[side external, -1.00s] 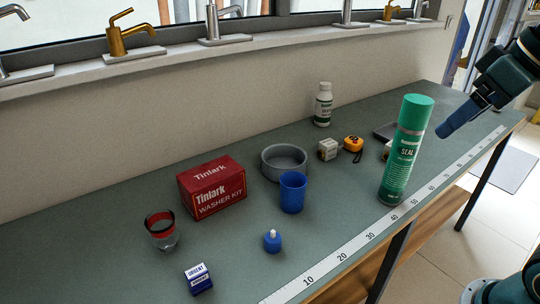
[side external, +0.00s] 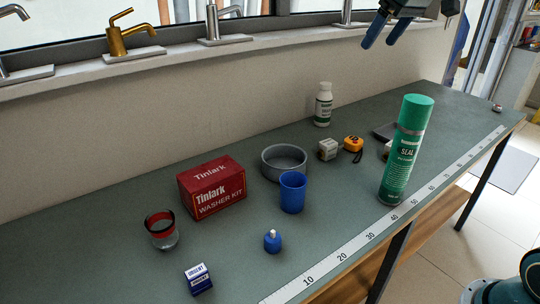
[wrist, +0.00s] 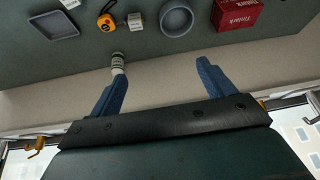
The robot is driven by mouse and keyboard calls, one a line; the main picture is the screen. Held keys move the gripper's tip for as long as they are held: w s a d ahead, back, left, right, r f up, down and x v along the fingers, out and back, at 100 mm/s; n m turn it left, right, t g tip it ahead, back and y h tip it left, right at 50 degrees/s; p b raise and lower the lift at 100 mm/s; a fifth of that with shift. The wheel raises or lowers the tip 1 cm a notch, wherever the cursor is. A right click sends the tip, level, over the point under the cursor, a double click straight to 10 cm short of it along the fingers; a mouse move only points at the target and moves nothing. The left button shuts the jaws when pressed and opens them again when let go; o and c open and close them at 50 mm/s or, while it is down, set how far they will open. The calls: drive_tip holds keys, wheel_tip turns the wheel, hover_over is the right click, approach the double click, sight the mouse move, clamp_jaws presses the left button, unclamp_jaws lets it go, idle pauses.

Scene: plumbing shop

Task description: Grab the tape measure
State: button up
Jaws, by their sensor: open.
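The tape measure (side external: 353,143) is yellow-orange and black with a dark strap. It lies on the bench towards the back, right of a small pale box (side external: 327,149). It also shows in the wrist view (wrist: 106,22) near the top edge, beyond the fingers. My gripper (side external: 383,32) is high above the back of the bench, at the top of the side view, well apart from the tape measure. Its two blue fingers are spread and nothing is between them; the wrist view shows them wide apart (wrist: 160,85).
A tall green spray can (side external: 402,150) stands near the front edge, right of the tape measure. A white bottle (side external: 323,104) stands behind it by the wall. A grey tray (side external: 386,131) is to its right. A grey round dish (side external: 284,162) and blue cup (side external: 292,192) stand left.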

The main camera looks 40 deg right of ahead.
drive_tip(key=w+d+f, duration=0.3)
drive_tip(key=w+d, duration=0.3)
drive_tip(key=d, duration=0.2)
hover_over(355, 140)
drive_tip(key=s, duration=0.2)
drive_tip(key=shift+n+g, duration=0.3)
drive_tip(key=shift+n, duration=0.1)
drive_tip(key=shift+s+f, duration=0.1)
drive_tip(key=shift+f, duration=15.6)
drive_tip(key=shift+x, duration=2.65)
drive_tip(key=shift+d, duration=0.25)
drive_tip(key=shift+c, duration=0.2)
drive_tip(key=shift+r, duration=0.1)
drive_tip(key=c, duration=1.3)
drive_tip(key=shift+o, duration=0.2)
